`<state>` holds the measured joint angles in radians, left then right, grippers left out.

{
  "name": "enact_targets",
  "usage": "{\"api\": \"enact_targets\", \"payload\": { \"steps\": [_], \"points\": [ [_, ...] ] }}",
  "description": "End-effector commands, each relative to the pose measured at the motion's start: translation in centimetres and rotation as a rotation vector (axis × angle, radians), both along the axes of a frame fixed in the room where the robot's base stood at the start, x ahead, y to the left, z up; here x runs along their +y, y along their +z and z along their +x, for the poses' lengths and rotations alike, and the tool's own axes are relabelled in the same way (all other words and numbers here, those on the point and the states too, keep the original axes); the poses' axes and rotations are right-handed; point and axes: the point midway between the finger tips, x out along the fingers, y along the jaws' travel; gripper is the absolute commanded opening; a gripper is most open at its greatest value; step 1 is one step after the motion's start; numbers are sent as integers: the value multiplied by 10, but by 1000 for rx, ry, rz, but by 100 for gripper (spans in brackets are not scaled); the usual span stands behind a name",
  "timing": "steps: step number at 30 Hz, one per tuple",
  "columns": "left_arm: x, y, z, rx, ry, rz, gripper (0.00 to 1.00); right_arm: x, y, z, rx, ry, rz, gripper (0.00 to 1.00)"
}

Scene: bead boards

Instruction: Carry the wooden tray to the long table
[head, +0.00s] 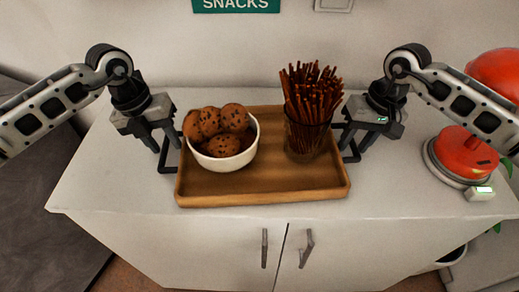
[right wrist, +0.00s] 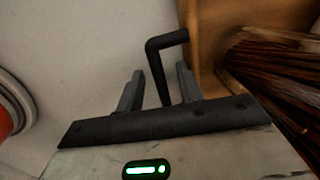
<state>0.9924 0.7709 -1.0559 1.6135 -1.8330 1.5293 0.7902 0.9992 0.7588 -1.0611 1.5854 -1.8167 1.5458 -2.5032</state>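The brown wooden tray (head: 265,190) lies flat on a white cabinet. It carries a white bowl (head: 228,162) of chocolate-chip cookies on its left and a clear glass (head: 305,145) of pretzel sticks on its right. A black handle (head: 168,169) sticks out of each short side. My left gripper (head: 164,146) is at the left handle, its fingers apart. My right gripper (head: 355,146) is at the right handle. In the right wrist view its fingers stand open on either side of the black handle (right wrist: 166,40), with gaps showing. No long table can be made out.
The white cabinet top (head: 110,190) is clear at the front left. A red-topped round device (head: 466,150) with a small green-lit display stands at the right. A green "SNACKS" sign (head: 236,4) hangs on the wall behind. Cabinet doors with handles face the front.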

Motion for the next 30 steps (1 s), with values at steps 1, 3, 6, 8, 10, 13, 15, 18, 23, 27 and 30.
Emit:
{"api": "enact_targets", "payload": {
  "steps": [1, 3, 6, 8, 10, 13, 15, 18, 23, 27, 30],
  "points": [
    [0, 0, 0, 0, 0, 0, 38, 0, 0, 0, 0, 0, 0, 37],
    [0, 0, 0, 0, 0, 0, 38, 0, 0, 0, 0, 0, 0, 37],
    [0, 0, 0, 0, 0, 0, 35, 0, 0, 0, 0, 0, 0, 34],
    [0, 0, 0, 0, 0, 0, 19, 0, 0, 0, 0, 0, 0, 17],
    [0, 0, 0, 0, 0, 0, 0, 0, 0, 0, 0, 0, 0, 0],
    [0, 0, 0, 0, 0, 0, 0, 0, 0, 0, 0, 0, 0, 0],
    [0, 0, 0, 0, 0, 0, 0, 0, 0, 0, 0, 0, 0, 0],
    [0, 2, 1, -4, 0, -2, 0, 0, 2, 1, -4, 0, 2, 0],
    [0, 6, 1, -4, 1, -2, 0, 0, 5, 1, -4, 0, 2, 0],
    [0, 14, 1, -4, 1, -2, 0, 0, 14, 1, -4, 0, 2, 0],
    [0, 24, 1, -4, 1, -2, 0, 0, 24, 1, -4, 0, 2, 0]
  ]
}}
